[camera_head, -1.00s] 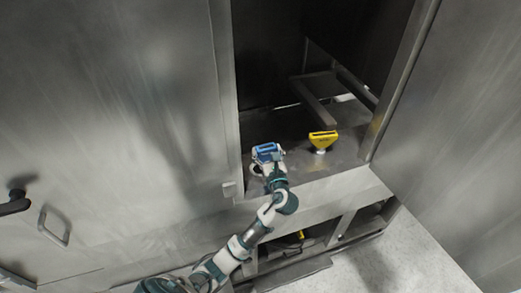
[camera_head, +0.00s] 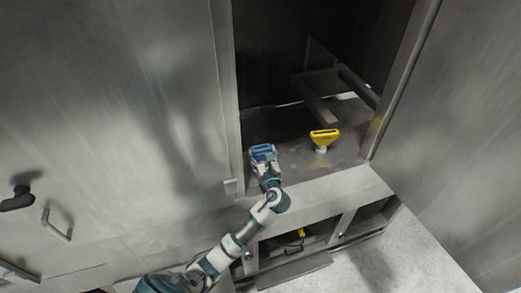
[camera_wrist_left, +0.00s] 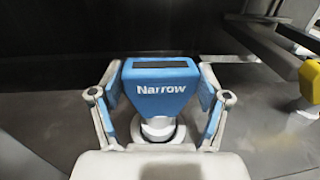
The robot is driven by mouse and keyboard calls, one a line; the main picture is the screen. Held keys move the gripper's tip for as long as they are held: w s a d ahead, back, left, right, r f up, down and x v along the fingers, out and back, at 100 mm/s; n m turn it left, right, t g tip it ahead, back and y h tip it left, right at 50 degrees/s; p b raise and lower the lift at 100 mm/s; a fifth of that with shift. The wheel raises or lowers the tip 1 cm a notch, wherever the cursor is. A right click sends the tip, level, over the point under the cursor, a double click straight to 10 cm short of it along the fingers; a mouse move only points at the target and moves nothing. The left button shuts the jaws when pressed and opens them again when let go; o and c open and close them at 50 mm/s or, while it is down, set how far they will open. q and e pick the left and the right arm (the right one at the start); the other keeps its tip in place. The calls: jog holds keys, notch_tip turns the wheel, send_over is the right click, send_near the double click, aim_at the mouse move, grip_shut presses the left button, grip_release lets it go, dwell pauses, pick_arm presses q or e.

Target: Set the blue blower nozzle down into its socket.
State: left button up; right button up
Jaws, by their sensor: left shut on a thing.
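The blue nozzle (camera_head: 263,149), marked "Narrow" in the left wrist view (camera_wrist_left: 163,98), is upright with its slot on top. My left gripper (camera_head: 264,158) is shut on it, one finger on each side, at the left of the washer opening. In the left wrist view, the nozzle's pale stem (camera_wrist_left: 158,124) points down at a round white ring (camera_wrist_left: 155,137), which looks like the socket. The ring is partly hidden by the stem and my gripper. I cannot tell whether the stem is inside it or just above. My right gripper is not in view.
A yellow nozzle (camera_head: 325,136) stands upright on a pale base to the right. Behind it is a metal bar frame (camera_head: 316,100). The opening's left post (camera_head: 228,110) is close to my left gripper. The metal floor between the nozzles is clear.

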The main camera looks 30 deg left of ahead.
pick_arm(q)
jog(key=shift+f, duration=0.3)
jog(key=shift+a, duration=0.1)
jog(key=shift+a+f, duration=0.15)
jog(key=shift+a, duration=0.4)
jog(key=shift+d, duration=0.15)
jog(key=o, duration=1.7)
jog(key=shift+o, duration=0.2)
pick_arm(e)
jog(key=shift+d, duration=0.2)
